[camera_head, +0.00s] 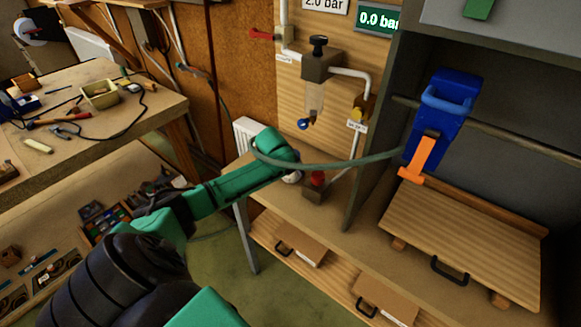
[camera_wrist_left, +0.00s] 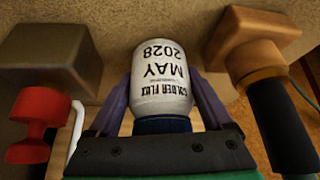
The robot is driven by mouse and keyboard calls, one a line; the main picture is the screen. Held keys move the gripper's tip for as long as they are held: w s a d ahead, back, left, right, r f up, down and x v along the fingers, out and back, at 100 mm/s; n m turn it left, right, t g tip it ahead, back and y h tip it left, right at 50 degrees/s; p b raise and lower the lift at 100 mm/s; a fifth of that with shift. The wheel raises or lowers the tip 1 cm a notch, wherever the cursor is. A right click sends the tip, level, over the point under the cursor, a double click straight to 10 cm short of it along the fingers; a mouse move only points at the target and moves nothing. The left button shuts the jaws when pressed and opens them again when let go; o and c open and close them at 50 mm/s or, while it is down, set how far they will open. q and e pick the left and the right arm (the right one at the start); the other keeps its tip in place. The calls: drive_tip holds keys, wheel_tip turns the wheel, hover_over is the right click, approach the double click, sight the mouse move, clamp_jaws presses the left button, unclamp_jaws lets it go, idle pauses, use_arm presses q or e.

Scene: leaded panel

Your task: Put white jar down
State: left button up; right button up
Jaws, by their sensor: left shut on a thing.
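The white jar (camera_wrist_left: 160,72) has a blue lid and black lettering reading "SOLDER FLUX MAY 2028", upside down in the left wrist view. My left gripper (camera_wrist_left: 160,98) is shut on it, with one finger on each side near the lid. In the head view my left gripper (camera_head: 290,168) is over the narrow bench (camera_head: 258,192) below the wall fittings. Only a small white piece of the jar (camera_head: 292,178) shows there, under my green wrist. I cannot tell if the jar's base touches a surface. My right gripper is out of view.
A red knob (camera_wrist_left: 36,128) and a dark block (camera_wrist_left: 48,52) stand left of the jar; a copper-headed, black-handled tool (camera_wrist_left: 262,80) is close on the right. A hose (camera_head: 340,163) crosses near my wrist.

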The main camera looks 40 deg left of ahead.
use_arm(q)
drive_tip(key=o, duration=1.3)
drive_tip(key=shift+o, duration=1.2)
drive_tip(key=shift+r, duration=0.1)
drive_tip(key=shift+r, duration=0.1)
